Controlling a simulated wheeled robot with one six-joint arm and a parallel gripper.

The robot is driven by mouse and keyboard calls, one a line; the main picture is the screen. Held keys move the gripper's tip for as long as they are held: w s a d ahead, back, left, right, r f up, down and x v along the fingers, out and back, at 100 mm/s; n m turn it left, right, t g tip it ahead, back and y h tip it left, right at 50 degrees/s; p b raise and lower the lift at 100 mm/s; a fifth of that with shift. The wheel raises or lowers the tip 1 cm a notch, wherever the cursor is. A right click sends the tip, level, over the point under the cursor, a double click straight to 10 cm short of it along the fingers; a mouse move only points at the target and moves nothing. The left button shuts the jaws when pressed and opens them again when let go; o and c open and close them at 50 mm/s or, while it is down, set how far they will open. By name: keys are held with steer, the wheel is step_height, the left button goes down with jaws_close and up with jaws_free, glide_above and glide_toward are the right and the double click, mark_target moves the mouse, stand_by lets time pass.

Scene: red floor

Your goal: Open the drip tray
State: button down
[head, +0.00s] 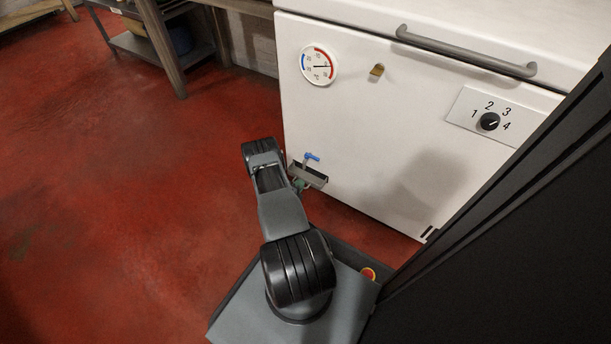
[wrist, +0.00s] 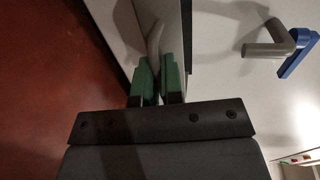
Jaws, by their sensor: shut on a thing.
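The drip tray (head: 315,177) is a small grey tray low on the front of the white chest freezer (head: 400,130), below a tap with a blue lever (head: 311,157). My gripper (head: 299,186) is at the tray's near left side, partly hidden by my arm. In the wrist view, my green fingers (wrist: 158,84) are shut on the tray's curved grey handle (wrist: 154,40). The tap's blue lever (wrist: 298,50) shows at the upper right there. The fingers hide part of the handle. I cannot tell how far out the tray stands.
The freezer front carries a round thermometer (head: 319,66), a brass lock (head: 377,70), a long grey lid handle (head: 465,50) and a numbered dial (head: 489,121). A table (head: 160,40) stands at the back left. The red floor (head: 120,180) on the left is clear.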

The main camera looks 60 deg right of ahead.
steer(key=a, duration=0.7)
steer(key=shift+p, duration=0.45)
steer(key=c, duration=1.3)
jaws_free()
steer(key=shift+d, duration=0.1)
steer(key=a+r+p, duration=0.2)
steer(key=a+p, duration=0.2)
steer(key=a, duration=0.9)
steer(key=shift+a+r, duration=0.3)
steer(key=shift+r, duration=0.05)
steer(key=shift+w, duration=0.15)
